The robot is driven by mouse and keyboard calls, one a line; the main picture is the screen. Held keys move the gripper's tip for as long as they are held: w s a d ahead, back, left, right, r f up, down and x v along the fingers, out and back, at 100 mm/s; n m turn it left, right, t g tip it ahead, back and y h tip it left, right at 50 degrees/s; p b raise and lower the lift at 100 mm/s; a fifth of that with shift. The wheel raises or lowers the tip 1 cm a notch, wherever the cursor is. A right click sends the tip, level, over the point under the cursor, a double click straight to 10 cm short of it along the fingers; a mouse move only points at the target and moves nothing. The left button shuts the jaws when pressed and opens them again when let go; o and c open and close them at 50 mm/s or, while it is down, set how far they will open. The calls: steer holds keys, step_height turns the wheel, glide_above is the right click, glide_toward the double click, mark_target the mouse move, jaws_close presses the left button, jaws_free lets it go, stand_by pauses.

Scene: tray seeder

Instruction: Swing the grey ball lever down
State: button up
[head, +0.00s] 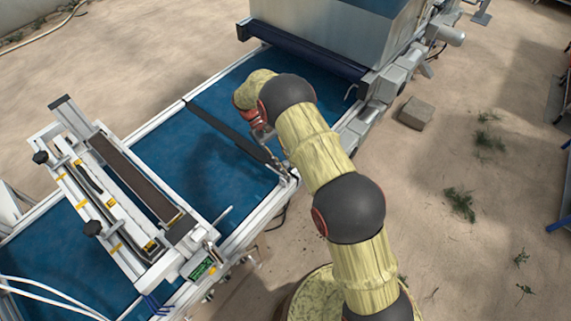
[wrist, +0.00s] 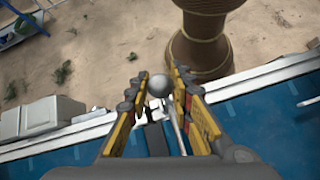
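The grey ball (wrist: 160,85) of the lever shows in the wrist view between the tips of my gripper (wrist: 159,76). Its thin metal rod (wrist: 178,130) runs from the ball toward the bottom of that view. My gripper is open, with one yellow-and-grey finger on each side of the ball. I see narrow gaps beside the ball, but cannot tell its exact depth between the fingers. In the head view my gripper (head: 263,137) is low over the belt near the right-hand rail, and the ball cannot be made out there.
A dark bar (head: 222,128) crosses the blue belt (head: 225,85) and ends at a metal bracket near the rail (head: 247,228). A seeder frame (head: 120,200) stands at left, a large metal hopper (head: 335,35) at the back. A stone block (head: 415,113) lies on the sandy ground.

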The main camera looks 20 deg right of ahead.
steer(key=o, duration=0.5)
steer(key=shift+w+a+r, duration=0.1)
steer(key=shift+c, duration=0.2)
steer(key=v, duration=1.2)
